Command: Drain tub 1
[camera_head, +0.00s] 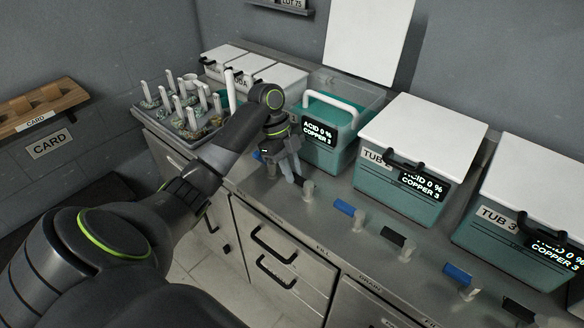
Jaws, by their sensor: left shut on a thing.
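Tub 1 (322,157) stands open at the back of the steel counter, with teal liquid inside and a white handle-like bar across its top. Its display reads acid 0 %, copper 3. My left gripper (292,172) points down in front of tub 1, at its front valves. It is shut on the black valve handle (298,181), beside a metal valve stub (308,190). The gripper partly hides this handle. A blue valve handle (257,155) shows just left of the gripper. My right gripper is out of view.
Lidded tub 2 (395,185) and tub 3 (500,240) stand to the right, with blue and black valve handles in front. Counter labels read FILL and DRAIN. A tray (180,125) of white-handled items and white-lidded boxes (272,75) stand left. A wooden card rack (40,105) hangs far left.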

